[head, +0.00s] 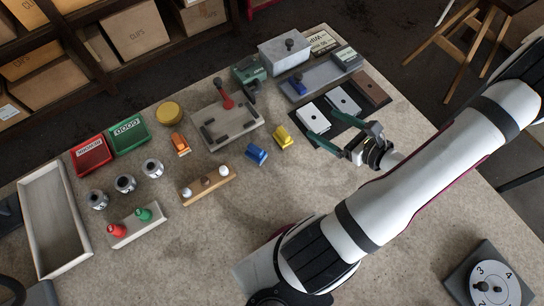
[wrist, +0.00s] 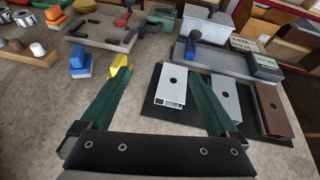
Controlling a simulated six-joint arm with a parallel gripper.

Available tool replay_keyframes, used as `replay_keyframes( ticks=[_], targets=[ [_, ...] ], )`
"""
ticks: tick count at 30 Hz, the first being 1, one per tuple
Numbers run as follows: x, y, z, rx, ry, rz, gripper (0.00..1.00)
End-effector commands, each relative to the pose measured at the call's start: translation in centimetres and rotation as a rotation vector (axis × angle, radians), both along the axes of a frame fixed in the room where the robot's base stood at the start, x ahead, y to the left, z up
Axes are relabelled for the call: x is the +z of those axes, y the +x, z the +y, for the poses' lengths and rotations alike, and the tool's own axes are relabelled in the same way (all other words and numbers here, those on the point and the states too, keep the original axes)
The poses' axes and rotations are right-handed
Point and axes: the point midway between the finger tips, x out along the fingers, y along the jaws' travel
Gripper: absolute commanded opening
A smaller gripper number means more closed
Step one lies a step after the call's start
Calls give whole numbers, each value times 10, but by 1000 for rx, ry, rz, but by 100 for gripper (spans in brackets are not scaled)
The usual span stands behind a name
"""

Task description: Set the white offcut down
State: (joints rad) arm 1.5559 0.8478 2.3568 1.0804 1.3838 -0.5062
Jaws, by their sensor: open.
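The white offcut (head: 314,117) is a short white profile with a dark hole in its top. It lies at the left end of a black mat (head: 331,137), and it also shows in the wrist view (wrist: 171,87) with its open end facing me. My gripper (head: 322,123) is open, with long green fingers. In the wrist view the fingers (wrist: 159,76) appear on either side of the white offcut, with gaps. I cannot tell their height above it. Nothing is seen held.
A grey profile (head: 344,100) and a brown profile (head: 371,89) lie right of the white one on the mat. A grey tray with a blue handle (head: 319,80) is behind. Yellow (head: 283,138) and blue (head: 256,154) blocks stand left.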

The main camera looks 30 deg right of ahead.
Motion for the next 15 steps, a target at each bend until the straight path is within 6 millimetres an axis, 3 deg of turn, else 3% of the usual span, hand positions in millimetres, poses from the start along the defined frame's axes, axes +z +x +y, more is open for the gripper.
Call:
replay_keyframes(
  ticks=[2, 3, 5, 6, 9, 12, 15],
  targets=[
    [36, 31, 45, 279, -89, -1, 96],
    [56, 42, 81, 471, -147, 3, 96],
    [83, 46, 139, 777, -248, 17, 96],
    [98, 40, 176, 981, -328, 31, 96],
    [123, -3, 247, 1473, -585, 79, 96],
    [137, -49, 271, 1839, -901, 115, 96],
    [144, -73, 269, 2025, -1171, 125, 96]
  ],
)
